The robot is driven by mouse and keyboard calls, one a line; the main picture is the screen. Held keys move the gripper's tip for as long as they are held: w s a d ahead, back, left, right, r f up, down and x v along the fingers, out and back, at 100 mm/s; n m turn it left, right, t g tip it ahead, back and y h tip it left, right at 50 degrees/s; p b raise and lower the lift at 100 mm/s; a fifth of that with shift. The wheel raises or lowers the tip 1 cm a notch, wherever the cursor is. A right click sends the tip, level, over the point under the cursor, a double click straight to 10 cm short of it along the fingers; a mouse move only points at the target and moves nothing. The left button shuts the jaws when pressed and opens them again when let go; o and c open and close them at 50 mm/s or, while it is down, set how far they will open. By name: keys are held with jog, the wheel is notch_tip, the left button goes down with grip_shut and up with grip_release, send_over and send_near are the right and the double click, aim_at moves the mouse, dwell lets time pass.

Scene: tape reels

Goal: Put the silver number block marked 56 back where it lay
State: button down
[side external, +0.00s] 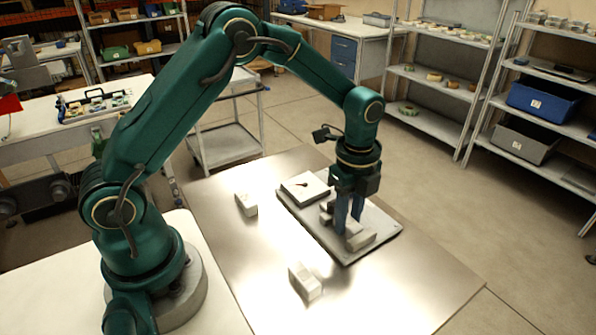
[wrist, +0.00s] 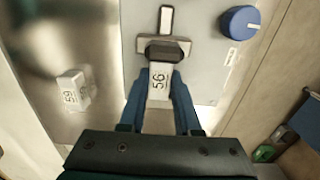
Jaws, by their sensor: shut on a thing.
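The silver number block marked 56 (wrist: 158,84) is between the two blue fingers of my gripper (wrist: 159,76), with its number showing in the wrist view. My gripper is shut on it. In the side view my gripper (side external: 348,220) points down over the right part of a grey plate (side external: 385,222). The fingers partly hide the block there, and I cannot tell whether it touches the plate. A second pale block, marked 59 (wrist: 72,92), stands apart to the left in the wrist view.
A grey fixture with a dark rounded part (wrist: 165,50) lies just beyond the held block. A blue knob (wrist: 240,22) is at upper right. A white square piece (side external: 304,187) sits on the plate. Two pale blocks, one behind (side external: 246,204) and one in front (side external: 305,282), stand on the table.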

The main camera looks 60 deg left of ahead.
jog(key=shift+r, duration=3)
jog(key=shift+a+r, duration=0.1)
jog(key=shift+a, duration=0.2)
jog(key=s+a+r, duration=0.3)
jog(key=s+a, duration=0.4)
jog(key=a, duration=0.4)
jog(key=s+a, duration=0.4)
jog(key=s, duration=0.7)
send_over(272, 243)
notch_tip(272, 243, down, 6)
jog(key=shift+f, duration=2.15)
